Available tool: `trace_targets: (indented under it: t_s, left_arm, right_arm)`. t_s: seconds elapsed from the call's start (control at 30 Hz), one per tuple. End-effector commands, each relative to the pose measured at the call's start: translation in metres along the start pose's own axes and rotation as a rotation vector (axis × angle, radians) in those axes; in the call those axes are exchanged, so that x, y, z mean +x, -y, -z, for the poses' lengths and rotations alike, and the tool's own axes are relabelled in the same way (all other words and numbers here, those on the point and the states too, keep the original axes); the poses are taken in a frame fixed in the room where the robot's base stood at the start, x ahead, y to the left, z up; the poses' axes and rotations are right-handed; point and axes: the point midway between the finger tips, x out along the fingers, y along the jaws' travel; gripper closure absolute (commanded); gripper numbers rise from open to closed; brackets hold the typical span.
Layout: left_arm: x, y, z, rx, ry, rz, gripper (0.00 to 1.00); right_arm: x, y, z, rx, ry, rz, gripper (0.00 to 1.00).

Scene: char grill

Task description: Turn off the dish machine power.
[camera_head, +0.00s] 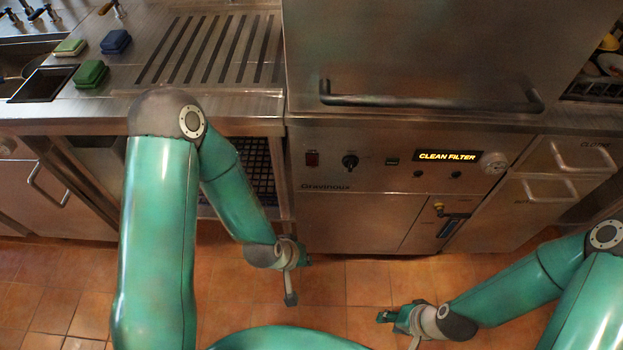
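The dish machine (370,205) is a steel unit right of centre, with a front control panel. The panel has a small red switch (312,158) at its left, a black knob (350,160), a small dark display (392,161) and a lit sign reading "CLEAN FILTER" (446,156). My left gripper (296,275) hangs over the floor, below and left of the panel, apart from it. My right gripper (396,325) is low over the floor, pointing left, well below the panel. Neither visibly holds anything. Their finger openings are too small to judge.
A long dark handle (430,101) juts out above the panel. A round gauge (494,162) is at the panel's right. A ribbed drainboard (213,50) and sponges (91,73) are at upper left. The tiled floor (350,285) is clear.

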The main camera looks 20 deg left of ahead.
Motion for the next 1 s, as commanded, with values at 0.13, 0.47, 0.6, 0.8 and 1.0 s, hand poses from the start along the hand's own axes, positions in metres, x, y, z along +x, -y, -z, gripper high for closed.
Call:
trace_targets:
  t_s: [0.13, 0.47, 0.6, 0.8, 1.0]
  left_arm:
    - [0.038, -0.018, 0.045, -0.117, -0.27, -0.058, 1.0]
    - [0.015, -0.062, 0.105, -0.462, -0.803, -0.369, 1.0]
    - [-0.009, -0.066, 0.105, -0.624, -0.973, -0.553, 1.0]
    - [-0.043, -0.056, 0.089, -0.825, -1.127, -0.786, 1.0]
    - [-0.063, -0.046, 0.078, -0.929, -1.19, -0.904, 1.0]
  right_arm:
    - [0.078, -0.028, 0.0, 0.0, 0.001, 0.0, 0.6]
    - [0.204, -0.073, 0.001, 0.0, 0.0, 0.0, 0.6]
    - [0.255, -0.092, 0.002, 0.0, 0.0, 0.0, 0.6]
    - [0.307, -0.111, 0.002, 0.0, 0.0, 0.0, 0.6]
    - [0.328, -0.118, 0.002, 0.0, 0.0, 0.0, 0.6]
